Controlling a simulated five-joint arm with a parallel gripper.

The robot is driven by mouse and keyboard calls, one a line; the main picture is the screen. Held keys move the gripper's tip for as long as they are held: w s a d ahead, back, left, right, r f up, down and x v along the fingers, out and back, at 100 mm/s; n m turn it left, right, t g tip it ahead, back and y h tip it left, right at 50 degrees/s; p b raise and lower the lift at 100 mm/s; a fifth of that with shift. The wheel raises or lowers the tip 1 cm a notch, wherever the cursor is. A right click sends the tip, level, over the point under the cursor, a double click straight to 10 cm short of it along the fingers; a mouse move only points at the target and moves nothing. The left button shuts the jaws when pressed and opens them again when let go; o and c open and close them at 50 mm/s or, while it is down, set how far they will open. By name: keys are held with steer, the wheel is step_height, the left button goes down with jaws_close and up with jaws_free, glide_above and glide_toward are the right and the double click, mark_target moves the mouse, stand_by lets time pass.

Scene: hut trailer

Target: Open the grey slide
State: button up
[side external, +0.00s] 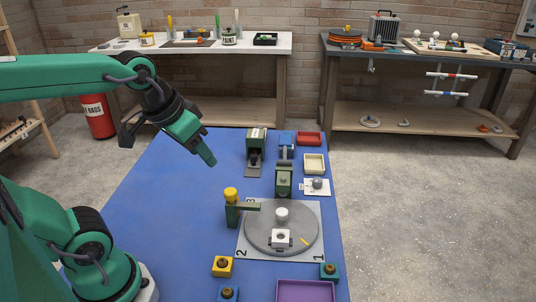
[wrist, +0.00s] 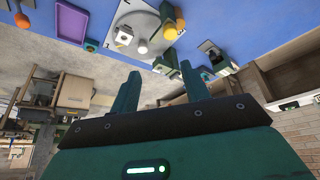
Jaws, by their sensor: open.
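What appears to be the grey slide (side external: 252,170) is a flat grey plate at the foot of a green housing (side external: 257,136), with a dark knob-like part in front, at the back of the blue table. I cannot tell how far it is out. A green housing with a dark part, likely the same one, shows in the wrist view (wrist: 213,55). My gripper (side external: 208,158) is in the air to the left of the housing, apart from it. In the wrist view my gripper's two fingers (wrist: 157,78) stand apart with nothing between them.
A grey turntable (side external: 262,235) with a white cylinder lies nearer. A yellow-topped green post (side external: 231,208) stands at its left. A blue unit (side external: 286,140), red tray (side external: 309,139), cream tray (side external: 314,164) and green block (side external: 284,182) stand right of the housing. The table's left part is clear.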

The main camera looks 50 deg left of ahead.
steer(key=w+a+r+n+g, duration=0.2)
steer(key=w+a, duration=0.2)
steer(key=w, duration=0.6)
steer(key=n+g, duration=0.3)
steer(key=n, duration=0.3)
glide_above(253, 155)
steer(key=f, duration=1.6)
steer(key=shift+d+f, duration=0.2)
steer(key=shift+f, duration=0.1)
steer(key=shift+w+a+f, duration=0.1)
steer(key=shift+a+f, duration=0.1)
steer(key=shift+f, duration=0.05)
steer(key=shift+f, duration=3.9)
jaws_close()
